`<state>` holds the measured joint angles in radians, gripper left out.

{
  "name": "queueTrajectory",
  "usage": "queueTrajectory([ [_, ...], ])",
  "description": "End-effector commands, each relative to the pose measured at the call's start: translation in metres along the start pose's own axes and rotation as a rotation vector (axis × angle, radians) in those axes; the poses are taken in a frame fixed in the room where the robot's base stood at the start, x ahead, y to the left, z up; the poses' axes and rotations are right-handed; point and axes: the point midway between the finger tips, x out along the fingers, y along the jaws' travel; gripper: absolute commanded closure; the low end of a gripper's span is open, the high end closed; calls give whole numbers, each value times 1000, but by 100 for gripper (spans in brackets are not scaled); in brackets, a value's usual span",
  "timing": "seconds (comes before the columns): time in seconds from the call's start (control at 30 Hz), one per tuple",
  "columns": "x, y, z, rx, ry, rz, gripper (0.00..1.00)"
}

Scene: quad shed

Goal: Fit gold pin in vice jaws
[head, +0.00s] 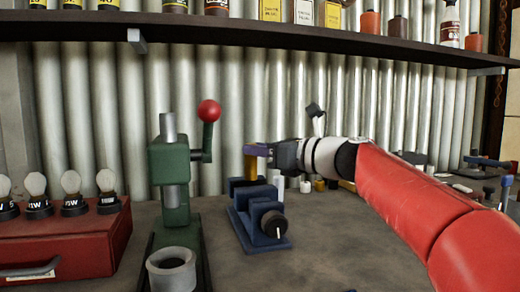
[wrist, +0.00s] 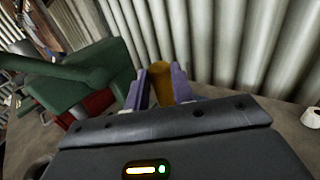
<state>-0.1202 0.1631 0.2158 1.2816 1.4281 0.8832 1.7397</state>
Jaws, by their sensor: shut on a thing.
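The gold pin (head: 251,168) is upright in my gripper (head: 258,150), above the back of the blue vice (head: 262,217). In the wrist view the gold pin (wrist: 161,82) stands between the two purple fingers of my gripper (wrist: 162,88), which are shut on it. The vice has a dark handle facing the front, and its jaws are below and around the pin's lower end in the head view. I cannot tell whether the pin's lower end is between the jaws or behind them.
A green press (head: 172,165) with a red-knobbed lever stands left of the vice. A red case (head: 70,245) with several bulbs is at the far left. Small pieces lie behind the vice and tools (head: 487,162) at the right.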

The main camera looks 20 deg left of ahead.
Motion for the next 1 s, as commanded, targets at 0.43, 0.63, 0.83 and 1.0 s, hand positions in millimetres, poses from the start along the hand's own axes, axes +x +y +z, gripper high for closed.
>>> queueTrajectory([
  [0.43,0,0,1,-1,-2,0,100],
  [0.63,0,0,-2,-1,-2,0,100],
  [0.83,0,0,-7,-2,-2,0,100],
  [1.0,0,0,-11,-2,-2,0,100],
])
